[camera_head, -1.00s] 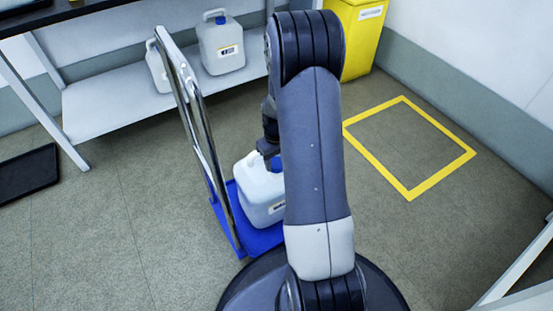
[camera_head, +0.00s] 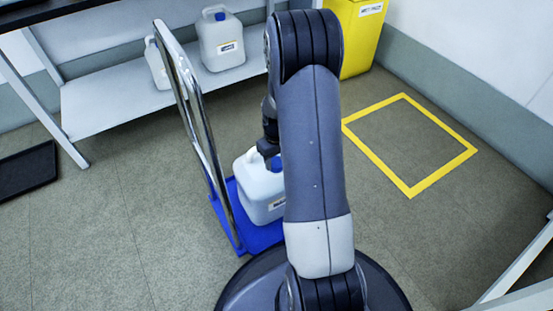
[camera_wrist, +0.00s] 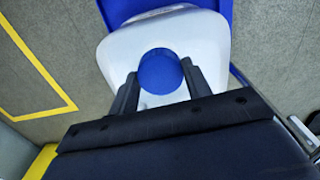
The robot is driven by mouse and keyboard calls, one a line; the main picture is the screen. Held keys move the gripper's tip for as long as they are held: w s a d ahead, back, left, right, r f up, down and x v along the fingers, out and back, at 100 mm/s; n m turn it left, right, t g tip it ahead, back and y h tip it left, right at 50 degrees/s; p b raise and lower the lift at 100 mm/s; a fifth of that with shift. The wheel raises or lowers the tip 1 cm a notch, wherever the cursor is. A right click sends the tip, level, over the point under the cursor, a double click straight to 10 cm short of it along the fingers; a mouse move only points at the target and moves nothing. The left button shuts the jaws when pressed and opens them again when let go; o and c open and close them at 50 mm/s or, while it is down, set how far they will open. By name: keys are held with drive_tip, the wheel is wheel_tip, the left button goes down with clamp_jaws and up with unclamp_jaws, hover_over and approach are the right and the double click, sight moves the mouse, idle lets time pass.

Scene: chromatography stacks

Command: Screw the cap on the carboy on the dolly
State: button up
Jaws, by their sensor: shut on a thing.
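The white carboy (camera_head: 258,190) stands upright on the blue dolly (camera_head: 240,228), left of my arm in the head view. It also shows in the wrist view (camera_wrist: 203,45), seen from above. The blue cap (camera_wrist: 160,72) sits at the carboy's neck, between the two fingers of my gripper (camera_wrist: 158,88). My gripper is shut on the cap, one finger on each side. In the head view only a bit of the cap (camera_head: 276,162) shows under my gripper (camera_head: 268,150). The thread under the cap is hidden, so I cannot tell how tightly it sits.
The dolly's chrome handle (camera_head: 201,125) rises at its left. Two more white carboys, one with a blue cap (camera_head: 221,42), stand on a low shelf (camera_head: 110,103). A yellow bin (camera_head: 360,40) stands behind. A yellow floor square (camera_head: 440,185) at right is empty. A black tray (camera_head: 27,177) lies at left.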

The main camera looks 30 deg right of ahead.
drive_tip(key=shift+f, duration=0.2)
drive_tip(key=shift+f+b, duration=0.35)
drive_tip(key=o, duration=1)
drive_tip(key=c, duration=1.1)
drive_tip(key=m, duration=0.4)
drive_tip(key=shift+m+p, duration=0.3)
drive_tip(key=shift+p, duration=0.05)
drive_tip(key=m, duration=0.9)
drive_tip(key=shift+a+p, duration=0.1)
drive_tip(key=shift+p, duration=0.3)
